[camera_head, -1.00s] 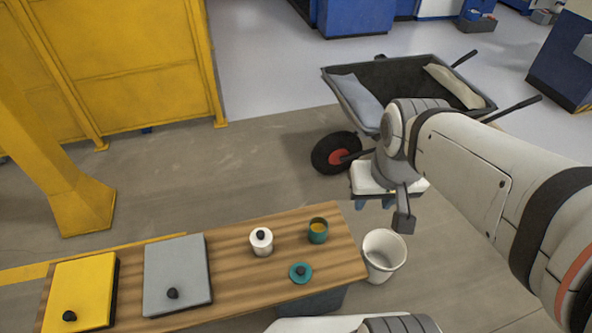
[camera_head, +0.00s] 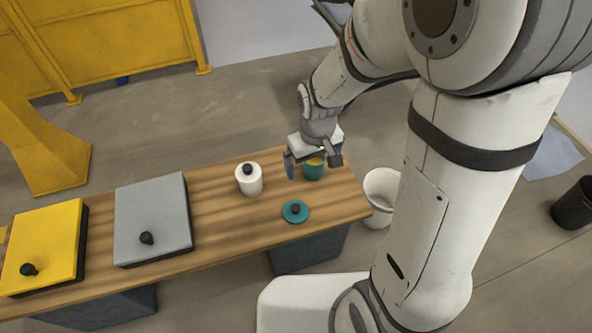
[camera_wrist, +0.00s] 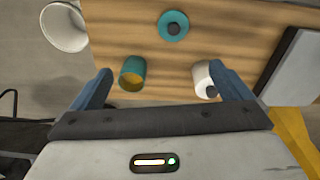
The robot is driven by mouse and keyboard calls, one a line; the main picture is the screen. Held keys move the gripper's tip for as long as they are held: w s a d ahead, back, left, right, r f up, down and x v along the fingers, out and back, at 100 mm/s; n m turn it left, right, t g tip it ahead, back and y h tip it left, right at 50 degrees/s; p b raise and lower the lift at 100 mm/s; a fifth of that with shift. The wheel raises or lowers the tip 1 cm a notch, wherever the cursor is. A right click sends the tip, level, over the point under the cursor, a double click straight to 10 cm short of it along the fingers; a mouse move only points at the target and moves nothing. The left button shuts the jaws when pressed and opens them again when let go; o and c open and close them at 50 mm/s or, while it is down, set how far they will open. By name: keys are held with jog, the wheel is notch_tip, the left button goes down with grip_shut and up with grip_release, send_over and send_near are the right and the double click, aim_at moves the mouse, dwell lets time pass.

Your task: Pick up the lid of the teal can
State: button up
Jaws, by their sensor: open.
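The teal lid (camera_head: 295,211) with a dark knob lies flat on the wooden table, near its right front edge. The teal can (camera_head: 314,170) stands open behind it, with something yellow-orange inside. My gripper (camera_head: 313,170) is open and empty, over the back of the table at the teal can, partly covering the can in the head view. In the wrist view, the lid (camera_wrist: 173,26) is at the top, beyond the fingertips, and the can (camera_wrist: 132,73) shows between the blue fingers. The gripper (camera_wrist: 165,80) is apart from the lid.
A white can (camera_head: 249,179) with a dark knob stands left of the teal can, close to one finger in the wrist view. A grey box (camera_head: 153,220) and a yellow box (camera_head: 45,247) are farther left. A white bucket (camera_head: 381,190) is beyond the table's right end.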

jog(key=n+b, duration=0.2)
jog(key=b, duration=0.5)
send_near(296, 207)
jog(key=shift+g, duration=0.4)
jog(key=f, duration=0.5)
jog(key=shift+a+f, duration=0.15)
jog(key=shift+a, duration=0.2)
jog(key=f+b, duration=0.1)
jog(key=f, duration=0.2)
jog(key=f+b, duration=0.1)
jog(key=f, duration=0.1)
jog(key=shift+w+d+f+b, duration=0.15)
jog(key=shift+w+d+b, duration=0.1)
jog(key=shift+d+b, duration=0.1)
jog(key=c, duration=1)
